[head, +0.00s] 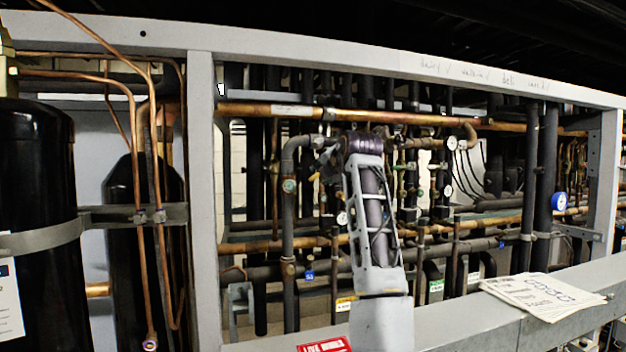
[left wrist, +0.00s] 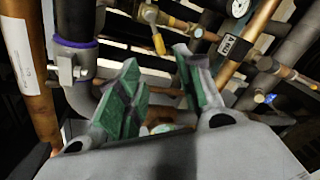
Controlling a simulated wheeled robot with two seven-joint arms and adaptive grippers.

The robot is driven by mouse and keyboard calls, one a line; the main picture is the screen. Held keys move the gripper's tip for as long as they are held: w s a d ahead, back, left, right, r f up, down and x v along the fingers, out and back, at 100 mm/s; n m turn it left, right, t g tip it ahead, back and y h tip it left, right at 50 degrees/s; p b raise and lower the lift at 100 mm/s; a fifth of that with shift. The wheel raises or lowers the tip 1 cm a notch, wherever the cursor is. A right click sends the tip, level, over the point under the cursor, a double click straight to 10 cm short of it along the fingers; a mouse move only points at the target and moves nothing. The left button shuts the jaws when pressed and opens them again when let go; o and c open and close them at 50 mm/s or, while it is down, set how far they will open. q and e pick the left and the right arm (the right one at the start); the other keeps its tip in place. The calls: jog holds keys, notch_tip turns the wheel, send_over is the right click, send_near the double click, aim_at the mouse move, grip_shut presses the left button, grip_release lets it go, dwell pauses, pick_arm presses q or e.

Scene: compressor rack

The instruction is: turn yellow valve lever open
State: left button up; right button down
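The yellow valve lever (left wrist: 157,42) shows in the left wrist view, near the top centre. It hangs down from a brass valve on a copper line. My left gripper (left wrist: 157,60) is open, with its green-padded fingers apart and nothing between them. The lever appears beyond the fingertips, between the two fingers in the picture; no contact shows. In the head view my left arm reaches up into the pipes, and the gripper (head: 326,156) is mostly hidden and too small to read. My right gripper is not in view.
Dark elbow pipe (left wrist: 82,75) with a purple ring stands close left of the fingers. A pressure gauge (left wrist: 239,8) and copper pipe (left wrist: 250,38) are at right. In the head view, a grey frame post (head: 204,200) and papers (head: 541,295) on the front beam flank the arm.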

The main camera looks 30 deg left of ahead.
pick_arm(q)
jog(key=p, duration=0.2)
send_near(314, 178)
jog(key=shift+r+x, duration=0.3)
jog(key=shift+x, duration=1.1)
jog(key=p+x, duration=0.2)
jog(key=x, duration=0.4)
jog(key=shift+w+a+f, duration=0.15)
jog(key=shift+a+f, duration=0.1)
jog(key=shift+p+x, duration=0.3)
jog(key=shift+x, duration=0.5)
grip_shut()
jog(key=shift+f, duration=0.1)
